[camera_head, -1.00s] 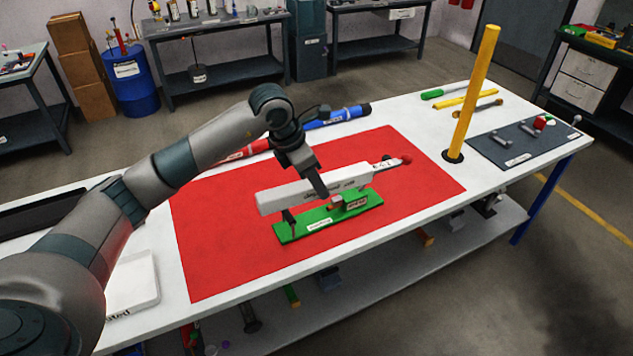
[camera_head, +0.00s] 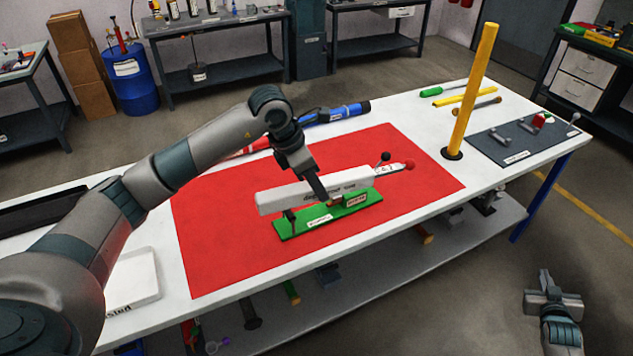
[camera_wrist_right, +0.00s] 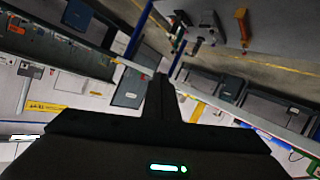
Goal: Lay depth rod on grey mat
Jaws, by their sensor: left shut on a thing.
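The grey mat (camera_head: 496,150) lies at the right end of the white table, with small grey pieces (camera_head: 498,141) and a red piece (camera_head: 538,118) on it. I cannot tell for sure which thing is the depth rod. My left gripper (camera_head: 322,192) is shut on the long white bar (camera_head: 280,199), above the green base (camera_head: 296,226); its fingers hide part of the bar. A dark-knobbed piece (camera_head: 385,157) shows by the bar's red-tipped far end. My right gripper (camera_head: 544,278) appears shut and empty, off the table's front right; its fingers look together in the right wrist view (camera_wrist_right: 160,95).
A red mat (camera_head: 225,245) covers the table's middle. A tall yellow post (camera_head: 470,90) stands left of the grey mat. A green-handled tool (camera_head: 432,91), yellow bar (camera_head: 465,97) and brown rod (camera_head: 478,105) lie behind it. A lower shelf holds several parts.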

